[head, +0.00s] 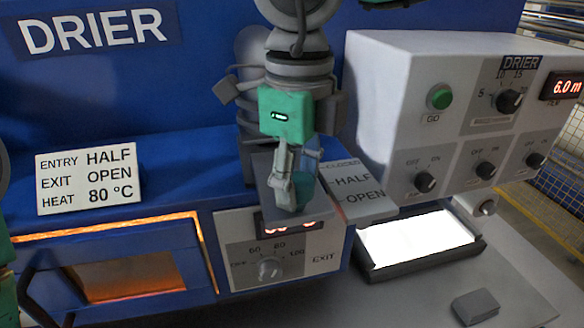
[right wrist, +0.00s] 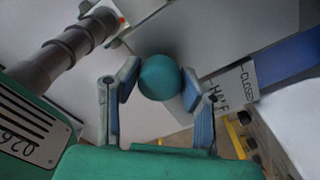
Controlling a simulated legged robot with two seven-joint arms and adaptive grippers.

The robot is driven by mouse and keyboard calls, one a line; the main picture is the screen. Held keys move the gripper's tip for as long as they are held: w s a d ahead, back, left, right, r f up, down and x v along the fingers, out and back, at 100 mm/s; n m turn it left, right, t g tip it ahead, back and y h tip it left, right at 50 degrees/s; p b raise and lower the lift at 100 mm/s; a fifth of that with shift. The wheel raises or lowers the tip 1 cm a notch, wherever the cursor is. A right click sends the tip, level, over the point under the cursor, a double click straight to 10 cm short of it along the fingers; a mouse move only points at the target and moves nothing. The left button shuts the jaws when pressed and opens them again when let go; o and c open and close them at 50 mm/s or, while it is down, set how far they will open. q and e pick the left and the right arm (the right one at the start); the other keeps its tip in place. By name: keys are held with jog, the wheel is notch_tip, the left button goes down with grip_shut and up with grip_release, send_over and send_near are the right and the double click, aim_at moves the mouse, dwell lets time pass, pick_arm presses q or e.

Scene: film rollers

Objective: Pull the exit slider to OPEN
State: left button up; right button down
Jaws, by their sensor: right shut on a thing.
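The exit slider's round teal knob (head: 304,183) is partly hidden by my right gripper in the head view. It shows clearly in the right wrist view (right wrist: 160,77). My right gripper (head: 293,190) is shut on it, one blue-padded finger on each side. A grey plate (head: 262,170) lies behind the fingers. The label plate (head: 362,196) reading CLOSED, HALF, OPEN from back to front is just right of the knob. I cannot tell exactly which mark the slider stands at. Green parts, probably of my left arm (head: 7,300), show at the left edge, with no fingers visible.
A white card (head: 90,178) reads ENTRY HALF, EXIT OPEN, HEAT 80 °C. Below are the glowing drier window (head: 125,283) and a heat dial (head: 269,269). The drier control box (head: 385,75) stands close at right, above a bright lit panel (head: 415,240) and a grey block (head: 476,306).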

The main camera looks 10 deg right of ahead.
jog(key=c, duration=1.3)
grip_release()
jog(key=shift+r, duration=0.15)
jog(key=shift+o, duration=1.3)
jog(key=shift+s, duration=0.35)
jog(key=shift+w+r, duration=0.15)
jog(key=shift+w, duration=0.05)
notch_tip(320, 180, up, 12)
jog(key=shift+s, duration=0.15)
jog(key=shift+f, duration=0.2)
